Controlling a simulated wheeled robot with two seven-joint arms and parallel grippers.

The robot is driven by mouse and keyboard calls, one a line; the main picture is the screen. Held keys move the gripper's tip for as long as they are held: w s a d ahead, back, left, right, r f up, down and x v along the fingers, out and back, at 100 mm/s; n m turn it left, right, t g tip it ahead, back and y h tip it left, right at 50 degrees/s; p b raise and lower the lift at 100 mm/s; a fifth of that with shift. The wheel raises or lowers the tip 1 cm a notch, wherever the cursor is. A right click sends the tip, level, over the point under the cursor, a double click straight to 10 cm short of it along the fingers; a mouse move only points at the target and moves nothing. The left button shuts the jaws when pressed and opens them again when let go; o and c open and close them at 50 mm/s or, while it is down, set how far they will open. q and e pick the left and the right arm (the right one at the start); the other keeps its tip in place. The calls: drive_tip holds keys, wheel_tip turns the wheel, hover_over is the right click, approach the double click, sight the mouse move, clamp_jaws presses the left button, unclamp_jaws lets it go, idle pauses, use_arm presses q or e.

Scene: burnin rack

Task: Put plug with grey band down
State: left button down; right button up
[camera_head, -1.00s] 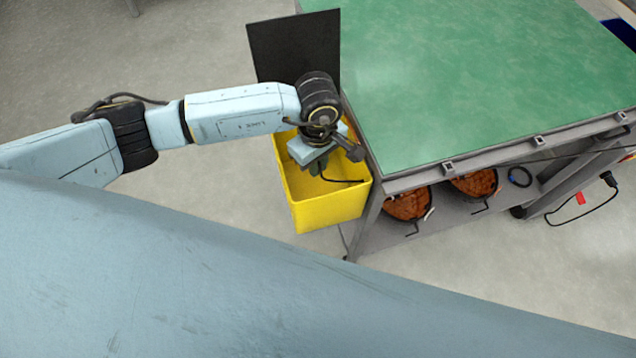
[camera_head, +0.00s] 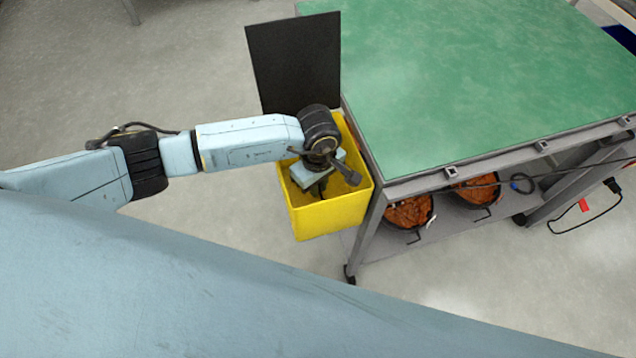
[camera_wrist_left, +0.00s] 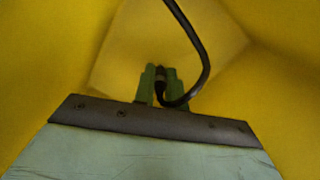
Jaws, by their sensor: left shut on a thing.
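My left gripper (camera_head: 318,188) points down inside the yellow bin (camera_head: 345,213), below the rim, beside the table's near left corner. In the left wrist view its green fingertips (camera_wrist_left: 160,76) are shut on the dark plug (camera_wrist_left: 160,84), which shows a greyish band. A black cable (camera_wrist_left: 202,72) loops up from the plug. The yellow walls (camera_wrist_left: 52,68) surround the gripper and the bin's bottom lies beyond the fingertips. In the head view the plug is hidden by the wrist. My right gripper is not in view.
A green-topped table (camera_head: 470,80) stands right of the bin, with a dark upright panel (camera_head: 295,62) behind the bin. Pans with orange-brown contents (camera_head: 408,211) sit on its lower shelf. Another black plug (camera_head: 612,185) hangs on a cable at the right.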

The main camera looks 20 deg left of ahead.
use_arm(q)
drive_tip(key=c, duration=1.5)
unclamp_jaws()
drive_tip(key=shift+o, duration=0.2)
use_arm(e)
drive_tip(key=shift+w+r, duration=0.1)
